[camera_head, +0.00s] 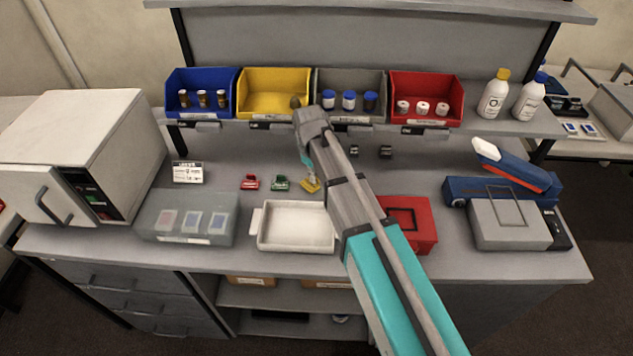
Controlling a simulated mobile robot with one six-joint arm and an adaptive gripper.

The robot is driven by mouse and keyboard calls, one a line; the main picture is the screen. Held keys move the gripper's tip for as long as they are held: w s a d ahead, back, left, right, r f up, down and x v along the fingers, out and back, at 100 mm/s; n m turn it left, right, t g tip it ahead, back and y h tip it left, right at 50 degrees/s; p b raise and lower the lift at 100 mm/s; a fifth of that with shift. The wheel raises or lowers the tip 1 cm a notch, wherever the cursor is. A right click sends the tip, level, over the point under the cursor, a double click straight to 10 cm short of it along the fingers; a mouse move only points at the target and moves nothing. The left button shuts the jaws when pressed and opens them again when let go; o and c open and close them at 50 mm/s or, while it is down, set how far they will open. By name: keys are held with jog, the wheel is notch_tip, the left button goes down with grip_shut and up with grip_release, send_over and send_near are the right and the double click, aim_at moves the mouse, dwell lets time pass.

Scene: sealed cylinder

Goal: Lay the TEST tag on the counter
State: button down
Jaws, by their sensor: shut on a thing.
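A yellow tag (311,185) shows at the tip of my gripper (309,176), at the counter (420,172). My gripper points down at the middle of the counter, shut on this yellow tag and partly hidden by my wrist. A red tag (250,183) and a green tag (281,184) lie on the counter to its left. The lettering on the tags is too small to read, so I cannot tell which says TEST. I cannot tell whether the yellow tag touches the counter.
A white tray (262,241), a clear box (160,228) and a red case (426,222) stand in front. A shelf with blue (190,76), yellow (270,76), grey (350,76) and red bins (430,82) is behind. Free counter lies left of the red tag.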

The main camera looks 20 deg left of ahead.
jog(key=shift+f, duration=0.4)
jog(key=shift+f, duration=0.1)
jog(key=c, duration=0.8)
grip_release()
jog(key=shift+o, duration=0.2)
notch_tip(320, 180, up, 12)
jog(key=a+p, duration=0.1)
jog(key=p, duration=1)
jog(key=shift+w+p, duration=0.35)
jog(key=shift+w, duration=0.05)
jog(key=s+d+m, duration=0.2)
jog(key=d+m, duration=0.2)
jog(key=d, duration=0.8)
jog(key=s+d+m, duration=0.3)
jog(key=d+m, duration=0.1)
jog(key=d, duration=0.9)
jog(key=s+d+m+y, duration=0.1)
jog(key=s+d+m, duration=0.2)
jog(key=d, duration=0.9)
jog(key=shift+d+m+t, duration=0.35)
jog(key=shift+m+t, duration=0.05)
